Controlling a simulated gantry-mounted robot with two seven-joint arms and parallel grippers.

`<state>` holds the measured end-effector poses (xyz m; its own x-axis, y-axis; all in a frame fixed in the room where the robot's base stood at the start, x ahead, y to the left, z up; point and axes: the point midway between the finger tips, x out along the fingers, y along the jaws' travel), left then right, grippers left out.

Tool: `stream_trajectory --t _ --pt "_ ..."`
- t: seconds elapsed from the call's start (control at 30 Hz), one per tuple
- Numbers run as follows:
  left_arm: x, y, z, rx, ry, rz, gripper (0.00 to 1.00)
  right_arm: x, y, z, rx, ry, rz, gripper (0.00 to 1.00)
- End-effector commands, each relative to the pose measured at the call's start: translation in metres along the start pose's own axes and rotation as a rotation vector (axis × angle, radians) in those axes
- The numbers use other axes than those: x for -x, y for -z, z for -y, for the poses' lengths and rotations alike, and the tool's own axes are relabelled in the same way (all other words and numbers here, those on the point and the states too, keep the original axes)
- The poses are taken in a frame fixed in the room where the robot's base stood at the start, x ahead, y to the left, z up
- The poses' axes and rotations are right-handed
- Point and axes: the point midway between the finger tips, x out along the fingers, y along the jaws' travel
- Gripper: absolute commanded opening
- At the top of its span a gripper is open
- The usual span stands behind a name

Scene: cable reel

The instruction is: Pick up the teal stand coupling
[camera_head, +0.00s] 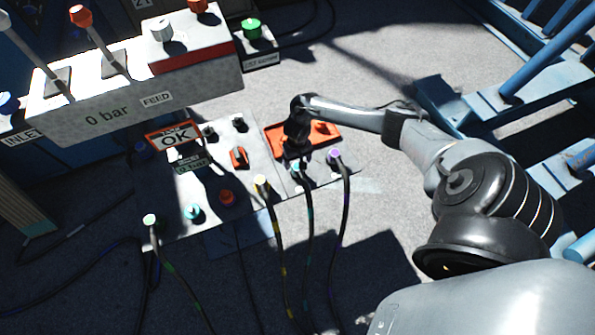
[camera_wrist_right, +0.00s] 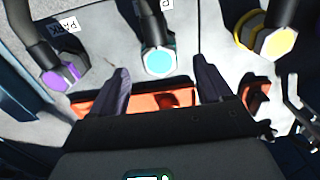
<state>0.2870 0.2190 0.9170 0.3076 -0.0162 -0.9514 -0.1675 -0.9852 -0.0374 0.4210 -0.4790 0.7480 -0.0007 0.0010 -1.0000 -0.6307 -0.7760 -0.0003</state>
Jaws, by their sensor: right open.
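The teal coupling (camera_wrist_right: 159,60) has a bright teal face and a dark cable. It lies between the two spread fingers of my right gripper (camera_wrist_right: 163,66) in the right wrist view, with a gap on each side. In the head view the teal coupling (camera_head: 296,166) shows only in part, just below my right gripper (camera_head: 297,158), which hangs over it and hides some of it. The gripper is open and holds nothing. My left gripper is in neither view.
A purple coupling (camera_head: 335,154) and a yellow one (camera_head: 261,181) sit to either side, each with a cable. An orange plate (camera_head: 324,134) lies behind. Another teal fitting (camera_head: 193,212) and a white-green coupling (camera_head: 150,220) stand further left. Blue rails (camera_head: 540,70) fill the right.

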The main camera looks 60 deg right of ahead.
Motion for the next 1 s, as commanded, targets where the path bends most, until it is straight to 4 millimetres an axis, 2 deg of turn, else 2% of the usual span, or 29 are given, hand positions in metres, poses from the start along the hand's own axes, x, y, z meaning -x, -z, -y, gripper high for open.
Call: stream_trajectory --t 0.27,0.6,0.9,0.93,1.0 --pt "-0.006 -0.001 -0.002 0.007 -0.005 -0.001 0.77 -0.014 -0.001 0.0 0.001 -0.001 0.0 0.79" --pt "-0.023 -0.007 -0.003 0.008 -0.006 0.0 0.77 -0.055 -0.003 -0.001 0.0 0.0 0.0 0.79" --pt "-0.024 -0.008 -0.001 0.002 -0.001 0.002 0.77 -0.059 -0.003 -0.001 0.0 0.0 -0.001 0.79" --pt "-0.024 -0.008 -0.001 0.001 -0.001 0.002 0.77 -0.059 -0.003 -0.001 0.0 0.0 -0.001 0.77" --pt "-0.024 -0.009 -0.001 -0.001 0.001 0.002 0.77 -0.059 -0.003 -0.001 0.0 0.0 -0.001 0.66"
